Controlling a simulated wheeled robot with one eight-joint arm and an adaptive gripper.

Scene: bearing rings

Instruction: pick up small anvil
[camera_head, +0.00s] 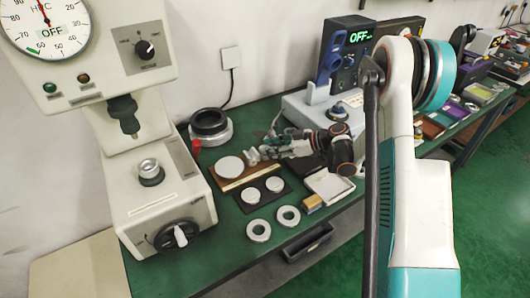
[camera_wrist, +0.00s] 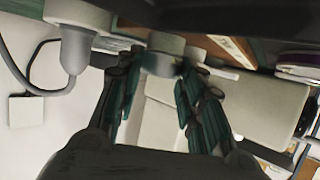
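A grey, round, stepped piece (camera_wrist: 163,60), which looks like the small anvil, shows between my fingertips in the wrist view. My gripper (camera_wrist: 160,66) has its dark, teal-padded fingers spread on either side of it; I cannot tell whether they touch it. In the head view my gripper (camera_head: 265,149) reaches in low from the right, over the back right end of a wooden holder (camera_head: 240,178). Small grey metal pieces (camera_head: 252,157) sit there beside the fingertips, partly hidden. A wide flat round anvil (camera_head: 229,166) sits at the holder's left.
The hardness tester (camera_head: 150,190) stands left. A black plate (camera_head: 258,200) with two pale discs and two metal rings (camera_head: 259,230) lie in front of the holder. A stacked dark ring (camera_head: 209,122) stands behind. A white tray (camera_head: 328,184) is right, under my arm.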

